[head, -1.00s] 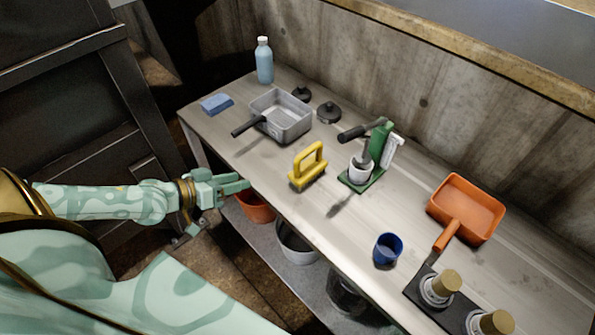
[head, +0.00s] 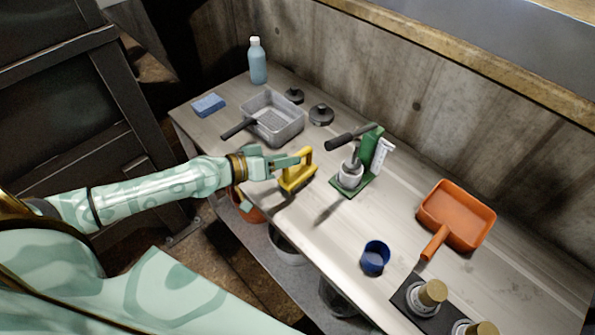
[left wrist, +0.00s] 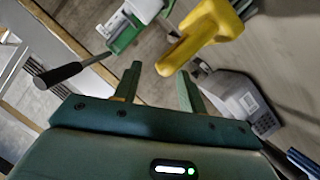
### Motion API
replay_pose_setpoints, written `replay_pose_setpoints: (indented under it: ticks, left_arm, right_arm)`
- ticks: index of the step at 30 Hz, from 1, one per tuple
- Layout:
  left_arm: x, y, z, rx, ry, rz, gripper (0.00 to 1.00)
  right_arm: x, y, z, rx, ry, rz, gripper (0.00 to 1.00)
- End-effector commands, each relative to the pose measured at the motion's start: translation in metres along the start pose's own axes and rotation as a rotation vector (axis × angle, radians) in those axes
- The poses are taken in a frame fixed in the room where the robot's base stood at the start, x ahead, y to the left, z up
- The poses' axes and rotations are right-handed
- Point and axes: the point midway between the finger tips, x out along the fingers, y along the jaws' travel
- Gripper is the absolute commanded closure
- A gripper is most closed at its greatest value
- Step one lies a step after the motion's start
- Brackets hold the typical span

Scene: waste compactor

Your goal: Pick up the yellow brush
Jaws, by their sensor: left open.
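In the left wrist view, the brush (left wrist: 207,32) lies just beyond my two spread fingertips (left wrist: 158,72). One end of its handle shows in line with the gap between them. I cannot tell whether the fingers touch it. My right gripper is not in view.
A green press (head: 372,160) with a black lever stands right of the brush. A grey pan (head: 285,127) lies behind it. A blue cup (head: 375,257), an orange dustpan (head: 457,211), a blue sponge (head: 208,105) and a bottle (head: 257,62) are also on the bench.

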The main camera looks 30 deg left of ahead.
Motion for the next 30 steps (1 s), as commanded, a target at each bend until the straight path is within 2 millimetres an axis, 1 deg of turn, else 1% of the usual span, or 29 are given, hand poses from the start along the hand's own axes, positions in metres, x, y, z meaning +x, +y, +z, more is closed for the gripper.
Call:
replay_pose_setpoints:
  ticks: [1,3,6,9,15,16,17,18,20,30]
  left_arm:
    - [0.010,-0.002,0.001,-0.003,0.002,0.002,0.58]
    - [0.022,-0.005,0.002,-0.004,0.003,0.001,0.58]
    - [0.036,-0.004,0.000,-0.003,0.004,0.002,0.58]
    - [0.043,-0.004,0.000,0.000,0.002,0.001,0.58]
    - [0.043,-0.004,0.001,0.000,0.000,0.000,0.58]
    - [0.043,-0.004,0.001,0.000,0.000,0.000,0.64]
    - [0.043,-0.004,0.001,0.000,0.000,0.000,0.72]
    - [0.043,-0.005,0.001,0.000,0.000,0.000,0.83]
    - [0.043,-0.005,0.001,0.000,0.001,0.000,1.00]
    - [0.043,-0.004,-0.001,0.000,0.001,0.000,1.00]
  right_arm:
    - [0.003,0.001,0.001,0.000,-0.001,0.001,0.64]
    - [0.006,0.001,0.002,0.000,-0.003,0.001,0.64]
    - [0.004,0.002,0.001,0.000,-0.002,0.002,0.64]
    - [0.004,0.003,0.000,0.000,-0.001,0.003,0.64]
    - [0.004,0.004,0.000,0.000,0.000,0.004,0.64]
    - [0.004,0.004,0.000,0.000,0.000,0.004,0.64]
    - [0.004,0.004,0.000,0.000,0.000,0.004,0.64]
    - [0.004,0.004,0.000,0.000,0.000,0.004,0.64]
    - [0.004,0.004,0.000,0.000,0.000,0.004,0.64]
    - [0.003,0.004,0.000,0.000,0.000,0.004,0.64]
